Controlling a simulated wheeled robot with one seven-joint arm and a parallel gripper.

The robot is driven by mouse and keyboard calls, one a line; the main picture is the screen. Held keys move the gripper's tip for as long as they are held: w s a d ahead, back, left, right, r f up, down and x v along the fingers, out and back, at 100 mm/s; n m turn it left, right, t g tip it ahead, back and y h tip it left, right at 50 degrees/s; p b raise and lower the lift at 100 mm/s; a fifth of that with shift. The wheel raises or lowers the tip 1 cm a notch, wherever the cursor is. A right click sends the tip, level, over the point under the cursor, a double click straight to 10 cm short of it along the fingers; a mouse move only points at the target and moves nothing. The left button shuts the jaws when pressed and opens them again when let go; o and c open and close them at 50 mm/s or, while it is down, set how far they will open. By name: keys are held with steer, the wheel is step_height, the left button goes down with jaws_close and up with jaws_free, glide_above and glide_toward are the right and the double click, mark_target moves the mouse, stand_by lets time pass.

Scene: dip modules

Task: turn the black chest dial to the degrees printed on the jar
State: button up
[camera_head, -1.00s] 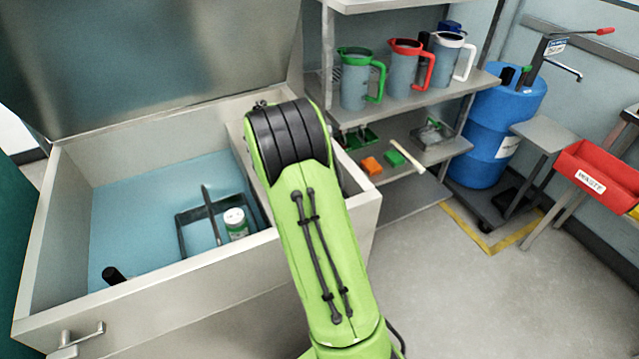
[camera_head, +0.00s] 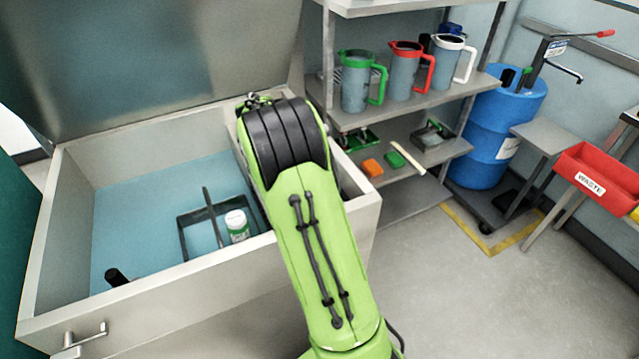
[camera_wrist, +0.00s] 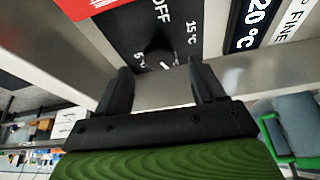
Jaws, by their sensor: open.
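The black dial (camera_wrist: 159,52) shows dark and blurred in the wrist view, on a black plate (camera_wrist: 118,30) with white marks including OFF, 15 °C and a partly hidden 5. My gripper (camera_wrist: 161,70) is open, with one finger on each side of the dial; whether they touch it I cannot tell. In the head view my arm hides the gripper and the dial. The label print is too small to read.
A display (camera_wrist: 255,22) reading 20 °C and a red panel (camera_wrist: 90,5) flank the dial plate. In the head view, shelves (camera_head: 420,100) with several jugs stand right of the chest. A blue drum (camera_head: 500,135) and a red WASTE bin (camera_head: 590,165) stand farther right.

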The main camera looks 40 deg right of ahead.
steer(key=p+v, duration=0.3)
steer(key=v, duration=0.9)
steer(key=shift+r+p, duration=0.15)
steer(key=shift+p, duration=0.25)
steer(key=s+a+r+n+t+y+p, duration=0.15)
steer(key=s+a+r+n+t, duration=0.35)
steer(key=s+a+r+n, duration=0.55)
steer(key=s+a+f+n+t+y, duration=0.2)
steer(key=s+a+f+n, duration=0.1)
steer(key=s+a+n, duration=0.6)
steer(key=s+n, duration=0.2)
steer(key=shift+s+a+f+n+y, duration=0.3)
steer(key=shift+s+f+n+y, duration=0.05)
steer(key=shift+s+f, duration=0.05)
steer(key=shift+c, duration=0.2)
